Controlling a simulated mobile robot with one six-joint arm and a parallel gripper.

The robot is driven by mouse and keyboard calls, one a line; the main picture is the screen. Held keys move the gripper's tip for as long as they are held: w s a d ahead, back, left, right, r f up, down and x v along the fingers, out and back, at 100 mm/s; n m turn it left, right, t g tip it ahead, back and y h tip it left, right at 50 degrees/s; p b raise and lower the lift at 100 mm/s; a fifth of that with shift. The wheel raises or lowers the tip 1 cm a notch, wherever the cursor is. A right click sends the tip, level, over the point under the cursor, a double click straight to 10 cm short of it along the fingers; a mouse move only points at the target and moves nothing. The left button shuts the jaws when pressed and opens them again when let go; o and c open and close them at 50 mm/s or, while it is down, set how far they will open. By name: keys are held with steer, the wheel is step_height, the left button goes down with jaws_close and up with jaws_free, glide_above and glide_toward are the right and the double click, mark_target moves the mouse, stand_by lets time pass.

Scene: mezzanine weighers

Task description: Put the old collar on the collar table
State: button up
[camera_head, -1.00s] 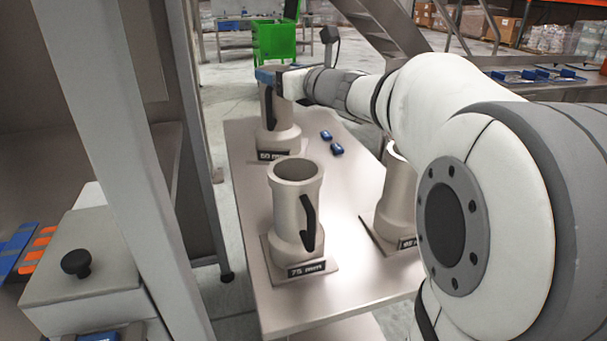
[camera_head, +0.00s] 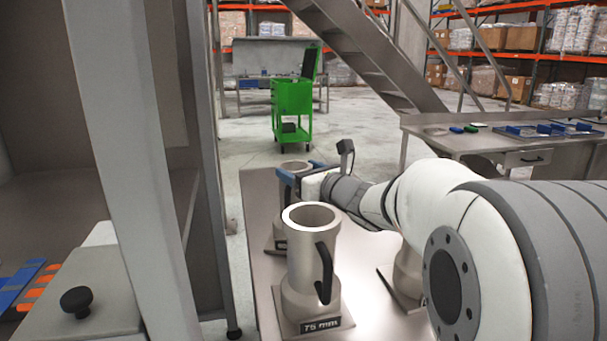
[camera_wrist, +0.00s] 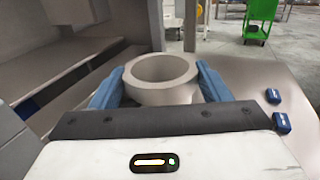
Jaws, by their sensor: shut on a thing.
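My gripper (camera_head: 303,176) is at the far collar on the near steel table (camera_head: 257,205). Its blue fingers sit on either side of a grey, hollow metal collar (camera_wrist: 162,95) in the wrist view, shut on it just below the rim. This far collar also shows in the head view (camera_head: 280,205), upright, its lower part mostly hidden by the front collar. The front collar (camera_head: 308,255) is labelled 75 mm, has a dark handle and stands on a square plate. A third collar (camera_head: 407,272) is mostly hidden behind my arm.
Two small blue items (camera_wrist: 277,110) lie on the table right of the held collar. A steel post (camera_head: 130,170) and a bench with a black knob (camera_head: 76,300) are at left. A green cart (camera_head: 292,97), stairs (camera_head: 365,50) and another steel table (camera_head: 470,140) stand beyond open floor.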

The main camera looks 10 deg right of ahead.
steer(key=shift+r, duration=0.1)
steer(key=o, duration=1.3)
steer(key=shift+f, duration=0.2)
steer(key=o, duration=0.5)
steer(key=shift+r, duration=0.1)
steer(key=shift+c, duration=0.2)
steer(key=shift+s+r, duration=0.1)
steer(key=shift+s, duration=0.05)
steer(key=v, duration=0.7)
steer(key=shift+s+d, duration=0.1)
steer(key=shift+s, duration=0.05)
